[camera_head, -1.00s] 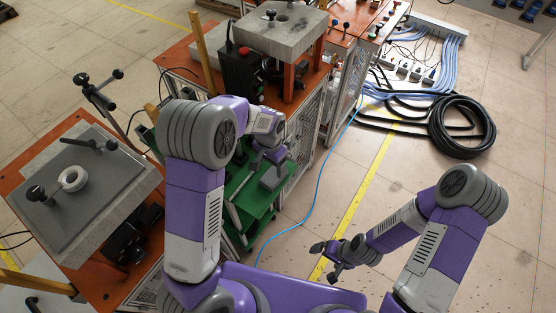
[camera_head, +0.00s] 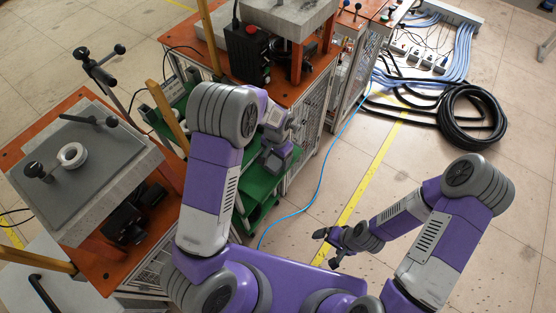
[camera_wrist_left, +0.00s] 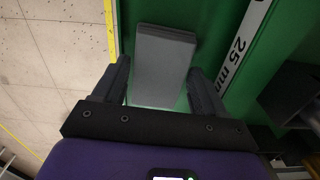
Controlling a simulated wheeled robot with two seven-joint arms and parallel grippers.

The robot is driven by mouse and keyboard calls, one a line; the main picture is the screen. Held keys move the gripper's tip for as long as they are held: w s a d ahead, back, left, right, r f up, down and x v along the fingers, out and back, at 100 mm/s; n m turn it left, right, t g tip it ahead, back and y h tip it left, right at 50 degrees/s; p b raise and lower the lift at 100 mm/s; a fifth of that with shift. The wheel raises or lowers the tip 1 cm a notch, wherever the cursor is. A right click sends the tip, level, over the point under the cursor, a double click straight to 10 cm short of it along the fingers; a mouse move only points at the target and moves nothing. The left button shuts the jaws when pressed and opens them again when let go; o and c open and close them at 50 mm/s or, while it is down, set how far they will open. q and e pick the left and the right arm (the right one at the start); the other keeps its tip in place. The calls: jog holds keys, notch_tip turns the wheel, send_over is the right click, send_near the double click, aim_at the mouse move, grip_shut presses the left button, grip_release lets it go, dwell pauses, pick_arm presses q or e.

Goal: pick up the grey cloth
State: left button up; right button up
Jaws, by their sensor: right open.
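The grey cloth (camera_wrist_left: 163,65) looks like a flat, folded rectangular block lying on a green shelf (camera_wrist_left: 225,30) in the left wrist view. My left gripper (camera_wrist_left: 160,92) is open, with one dark finger on each side of the near part of the cloth. I cannot tell whether the fingers touch it. In the head view my left gripper (camera_head: 277,160) is low over the green shelf (camera_head: 258,188), and I cannot make out the cloth apart from it. My right gripper (camera_head: 327,248) is open and empty above the floor, away from the shelf.
An orange-topped bench with a grey slab (camera_head: 85,170) stands at left. A black control box (camera_head: 247,52) sits behind the shelf. A blue cable (camera_head: 322,185) and a coiled black hose (camera_head: 472,115) lie on the floor at right. A ruler-like strip (camera_wrist_left: 245,40) borders the cloth's shelf.

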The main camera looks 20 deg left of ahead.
aim_at(277, 160)
pick_arm(q)
jog(key=c, duration=0.6)
notch_tip(277, 160, up, 10)
jog(key=shift+p, duration=1.2)
